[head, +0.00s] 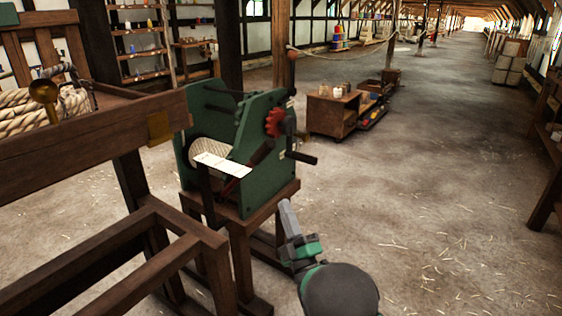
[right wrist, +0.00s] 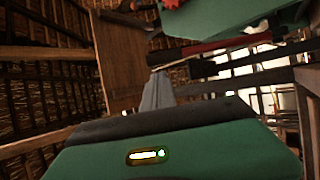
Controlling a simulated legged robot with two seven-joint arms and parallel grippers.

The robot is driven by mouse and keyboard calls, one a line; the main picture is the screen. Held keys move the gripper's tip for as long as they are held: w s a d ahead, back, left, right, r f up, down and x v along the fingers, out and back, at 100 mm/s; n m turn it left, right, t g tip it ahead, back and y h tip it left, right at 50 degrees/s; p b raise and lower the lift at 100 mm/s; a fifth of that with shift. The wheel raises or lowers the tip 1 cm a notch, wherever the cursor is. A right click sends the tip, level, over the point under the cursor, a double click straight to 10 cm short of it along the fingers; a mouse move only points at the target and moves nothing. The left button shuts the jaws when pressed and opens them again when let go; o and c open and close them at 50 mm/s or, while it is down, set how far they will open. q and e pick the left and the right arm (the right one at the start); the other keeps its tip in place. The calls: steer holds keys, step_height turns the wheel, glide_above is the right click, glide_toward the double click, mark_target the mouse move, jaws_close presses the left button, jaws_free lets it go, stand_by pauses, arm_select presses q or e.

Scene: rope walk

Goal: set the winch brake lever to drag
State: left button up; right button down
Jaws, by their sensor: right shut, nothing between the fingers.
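The green winch (head: 257,135) stands on a wooden stand, with a red toothed wheel (head: 275,122) and a dark crank handle (head: 301,157) on its side. A dark red bar, which looks like the brake lever (head: 262,153), slants down left from below the wheel towards a pale marked plate (head: 222,164). The plate's marks are too small to read, so I cannot tell the lever's setting. My right gripper (head: 287,208) is shut and empty, below and right of the winch, apart from it. In the right wrist view its fingers (right wrist: 158,92) point towards the winch's underside. My left gripper is out of view.
A wooden cart (head: 331,113) stands behind the winch.

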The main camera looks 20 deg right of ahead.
mark_target(266, 156)
steer(key=b+x, duration=0.2)
steer(key=x, duration=1)
steer(key=shift+w+a+r, duration=0.1)
steer(key=shift+w+a, duration=0.1)
steer(key=shift+w, duration=0.1)
steer(key=shift+w+a+r, duration=0.1)
steer(key=shift+w+r, duration=0.1)
steer(key=shift+r, duration=0.1)
